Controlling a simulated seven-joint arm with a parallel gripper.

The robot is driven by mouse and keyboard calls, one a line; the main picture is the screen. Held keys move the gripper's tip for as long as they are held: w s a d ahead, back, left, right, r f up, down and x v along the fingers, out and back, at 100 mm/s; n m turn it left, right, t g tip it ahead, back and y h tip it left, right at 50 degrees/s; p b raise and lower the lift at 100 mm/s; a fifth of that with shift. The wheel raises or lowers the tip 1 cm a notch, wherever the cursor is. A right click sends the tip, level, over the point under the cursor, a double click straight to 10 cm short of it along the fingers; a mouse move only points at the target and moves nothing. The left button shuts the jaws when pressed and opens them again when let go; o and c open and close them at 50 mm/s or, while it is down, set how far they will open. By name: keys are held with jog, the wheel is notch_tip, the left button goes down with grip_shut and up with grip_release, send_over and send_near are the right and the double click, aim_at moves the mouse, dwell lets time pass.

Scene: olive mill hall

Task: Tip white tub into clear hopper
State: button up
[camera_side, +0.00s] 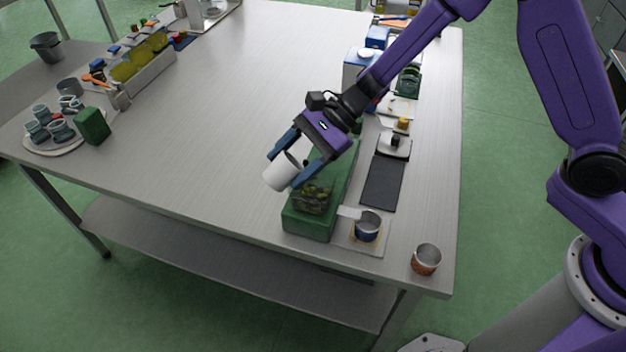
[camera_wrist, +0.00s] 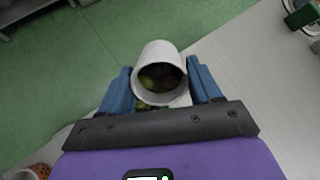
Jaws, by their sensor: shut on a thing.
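My gripper (camera_side: 284,171) is shut on the white tub (camera_side: 278,175), one blue finger on each side of it. The tub is held tilted in the air, just up and left of the clear hopper (camera_side: 314,190). In the wrist view the tub (camera_wrist: 158,52) has its mouth towards the camera, and green and dark olives (camera_wrist: 160,77) lie inside. The hopper sits on a long green machine (camera_side: 308,222) and holds dark green olives. In the wrist view some olives show below the tub's rim; the gripper hides most of the hopper.
A blue-grey cup (camera_side: 367,227) stands on a light board right of the machine. A rust-and-grey cup (camera_side: 426,260) is near the table's front right corner. A dark mat (camera_side: 382,183) lies behind. A plate of cups (camera_side: 56,146) is far left. The middle of the table (camera_side: 205,130) is clear.

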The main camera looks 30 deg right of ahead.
aim_at(301, 168)
dwell(0.5)
jog(key=shift+d+f+y, duration=0.15)
jog(key=shift+f+y, duration=0.45)
jog(key=shift+y, duration=0.5)
dwell(0.5)
jog(key=shift+d+r+y+p, duration=0.2)
jog(key=shift+y+p, duration=0.1)
jog(key=shift+y, duration=0.6)
dwell(0.7)
jog(key=shift+d+f+y, duration=0.75)
jog(key=shift+y, duration=0.05)
dwell(0.9)
jog(key=shift+d+r+y+p, duration=0.2)
jog(key=shift+r+y+p, duration=0.4)
jog(key=shift+r+y, duration=0.45)
dwell(1.0)
